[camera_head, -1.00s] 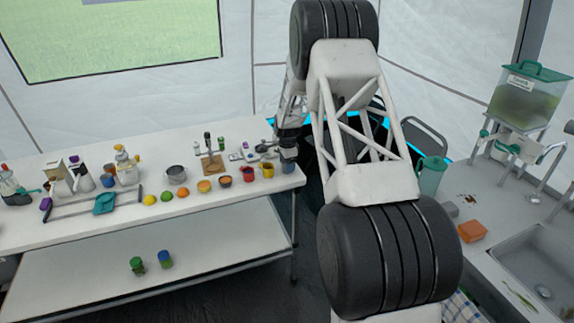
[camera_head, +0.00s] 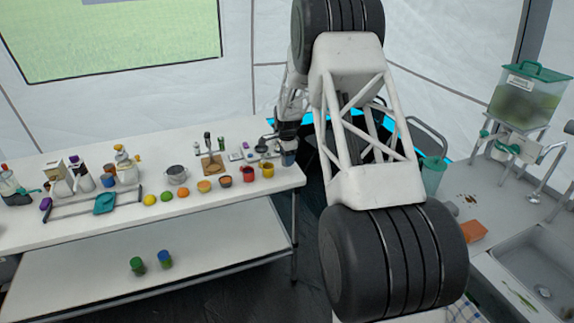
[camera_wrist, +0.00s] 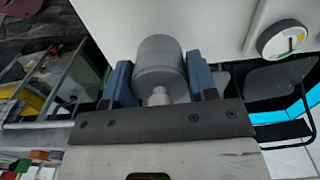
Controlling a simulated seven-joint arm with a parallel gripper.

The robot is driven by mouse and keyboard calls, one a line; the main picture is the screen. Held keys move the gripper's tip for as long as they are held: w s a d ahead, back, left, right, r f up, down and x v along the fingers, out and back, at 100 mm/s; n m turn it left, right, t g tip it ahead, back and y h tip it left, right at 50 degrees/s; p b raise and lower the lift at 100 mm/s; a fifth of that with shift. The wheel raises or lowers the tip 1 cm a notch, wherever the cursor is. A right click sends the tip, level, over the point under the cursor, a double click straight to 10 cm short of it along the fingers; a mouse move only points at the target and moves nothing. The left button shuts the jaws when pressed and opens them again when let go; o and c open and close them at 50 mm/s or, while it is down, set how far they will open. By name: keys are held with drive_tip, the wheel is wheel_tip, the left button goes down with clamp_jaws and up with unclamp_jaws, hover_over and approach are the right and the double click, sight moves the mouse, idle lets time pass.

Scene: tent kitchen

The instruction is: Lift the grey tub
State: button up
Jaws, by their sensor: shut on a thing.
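The grey tub (camera_wrist: 160,50) is a smooth grey cylinder with a narrower stub at its near end, in the middle of the wrist view. My gripper (camera_wrist: 159,70) is shut on it, with one blue finger against each side. In the head view my gripper (camera_head: 288,152) is at the right end of the long white table (camera_head: 120,220). The tub is hard to tell from the fingers there, and I cannot tell whether it touches the table top.
A yellow cup (camera_head: 267,169), a red cup (camera_head: 248,174) and a small bowl (camera_head: 225,181) stand left of my gripper. A grey pot (camera_head: 177,174) is farther left. A sink counter (camera_head: 495,225) is at the right. The front table edge is largely clear.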

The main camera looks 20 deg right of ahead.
drive_tip(key=shift+r, duration=2.85)
